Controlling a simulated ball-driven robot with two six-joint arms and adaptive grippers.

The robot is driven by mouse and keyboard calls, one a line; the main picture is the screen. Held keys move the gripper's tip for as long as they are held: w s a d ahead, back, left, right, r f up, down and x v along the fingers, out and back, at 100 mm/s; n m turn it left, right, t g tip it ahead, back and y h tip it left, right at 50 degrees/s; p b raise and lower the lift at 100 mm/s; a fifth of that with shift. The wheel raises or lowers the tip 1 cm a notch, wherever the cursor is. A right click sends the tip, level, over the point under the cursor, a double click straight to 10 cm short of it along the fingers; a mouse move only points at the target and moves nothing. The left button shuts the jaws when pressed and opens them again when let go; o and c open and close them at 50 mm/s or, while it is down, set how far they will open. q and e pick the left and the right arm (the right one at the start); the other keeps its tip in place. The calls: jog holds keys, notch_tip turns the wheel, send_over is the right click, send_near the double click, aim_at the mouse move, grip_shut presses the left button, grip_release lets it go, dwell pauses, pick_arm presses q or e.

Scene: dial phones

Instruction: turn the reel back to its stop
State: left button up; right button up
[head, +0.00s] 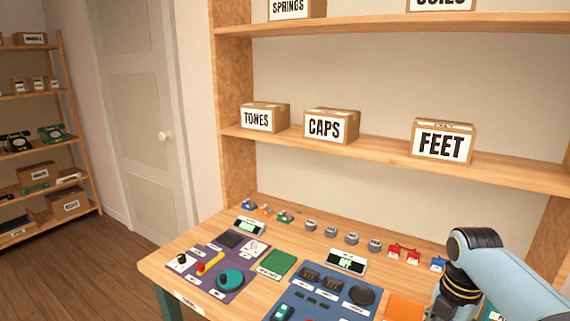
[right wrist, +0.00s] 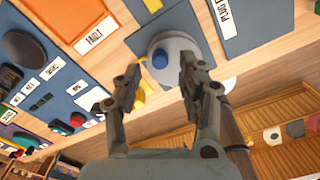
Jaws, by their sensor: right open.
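In the right wrist view, a round grey reel (right wrist: 178,46) with a small blue knob (right wrist: 160,59) on its face sits at the edge of a blue panel. My right gripper (right wrist: 159,76) is open, with one finger on each side of the knob as seen from the wrist; I cannot tell whether either finger touches the reel. A yellow piece (right wrist: 139,92) shows partly behind the left finger. In the head view my right arm comes in at the right, but its gripper and the reel are out of sight. My left gripper is not in view.
The workbench (head: 160,262) carries a purple panel (head: 228,287) with a teal dial, and a blue panel (head: 318,306) with a black dial. Small parts line its back edge. A shelf (head: 395,158) with labelled boxes stands above it.

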jog(key=shift+f+b, duration=1.3)
jog(key=shift+f, duration=0.7)
jog(key=shift+r, duration=0.1)
jog(key=shift+r+p, duration=0.15)
jog(key=shift+p, duration=0.3)
jog(key=c, duration=0.6)
jog(key=shift+c, duration=0.2)
jog(key=shift+a, duration=0.15)
